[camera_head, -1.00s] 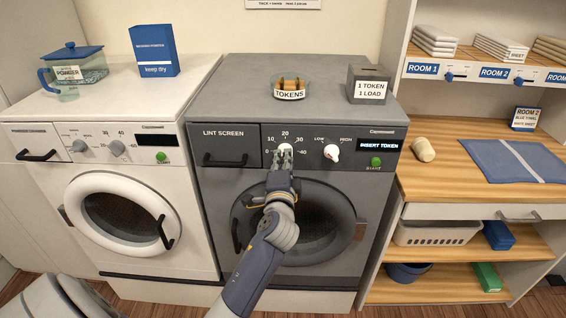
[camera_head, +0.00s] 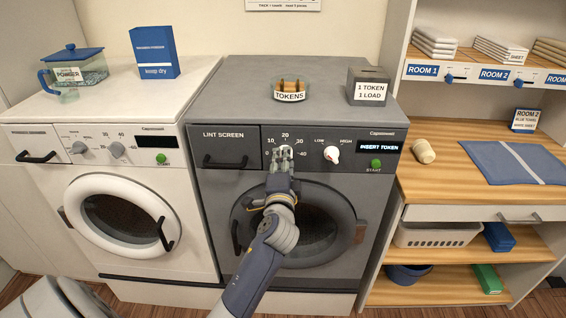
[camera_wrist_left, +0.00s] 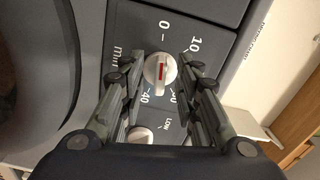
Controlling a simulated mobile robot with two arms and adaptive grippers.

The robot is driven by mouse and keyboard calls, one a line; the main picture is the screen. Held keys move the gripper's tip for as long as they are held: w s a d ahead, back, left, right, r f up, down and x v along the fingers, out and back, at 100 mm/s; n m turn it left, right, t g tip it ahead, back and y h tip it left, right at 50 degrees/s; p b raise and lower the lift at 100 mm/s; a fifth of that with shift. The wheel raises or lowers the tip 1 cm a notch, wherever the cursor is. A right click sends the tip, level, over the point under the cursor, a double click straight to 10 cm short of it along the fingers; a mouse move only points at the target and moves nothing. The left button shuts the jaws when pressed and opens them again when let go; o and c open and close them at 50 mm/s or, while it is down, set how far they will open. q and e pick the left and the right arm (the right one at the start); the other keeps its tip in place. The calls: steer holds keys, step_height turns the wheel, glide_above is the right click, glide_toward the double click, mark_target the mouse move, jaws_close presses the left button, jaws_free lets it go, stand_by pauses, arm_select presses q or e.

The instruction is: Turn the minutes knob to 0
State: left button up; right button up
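The minutes knob (camera_wrist_left: 160,72) is white with a red mark, on the dark panel of the grey machine. In the left wrist view its red mark lies roughly along the line between the printed 0 and 40; I cannot tell which end is the pointer. The knob also shows in the head view (camera_head: 284,150), partly covered by the fingers. My left gripper (camera_head: 282,158) is open in front of the dial, and in the left wrist view its fingers (camera_wrist_left: 162,85) stand apart on either side of the knob. My right gripper is not in view.
A second white knob (camera_head: 332,154) marked LOW and HIGH and a green START button (camera_head: 376,163) sit right of the dial. The display (camera_head: 380,147) reads INSERT TOKEN. The lint screen handle (camera_head: 225,162) is to the left. Tokens (camera_head: 290,88) and a token box (camera_head: 368,86) stand on top.

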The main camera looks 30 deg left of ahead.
arm_select(q)
steer(key=v, duration=1.2)
steer(key=shift+w+f, duration=0.1)
steer(key=w+d+f+g+h, duration=0.1)
steer(key=d+f+h, duration=0.15)
steer(key=f, duration=0.75)
steer(key=w+d+f+g+h, duration=0.15)
steer(key=d+f, duration=0.25)
steer(key=f, duration=0.5)
steer(key=s+d+f+g+h, duration=0.2)
steer(key=s+f, duration=0.3)
steer(key=f, duration=0.7)
steer(key=s+d+f+g+h, duration=0.2)
steer(key=s+d+f, duration=0.15)
steer(key=f, duration=0.75)
steer(key=s+f+n+g+h, duration=0.1)
steer(key=s+f+n+g, duration=0.25)
steer(key=s+f, duration=1.05)
steer(key=s+a+f+n+g, duration=0.2)
steer(key=s+f, duration=0.2)
steer(key=s, duration=0.7)
steer(key=s+a+f+n+g, duration=0.1)
steer(key=s+f, duration=0.3)
steer(key=s, duration=0.7)
steer(key=shift+a+n+g, duration=0.35)
steer(key=shift+a+g, duration=0.2)
steer(key=shift+g, duration=0.15)
steer(key=shift+w, duration=0.1)
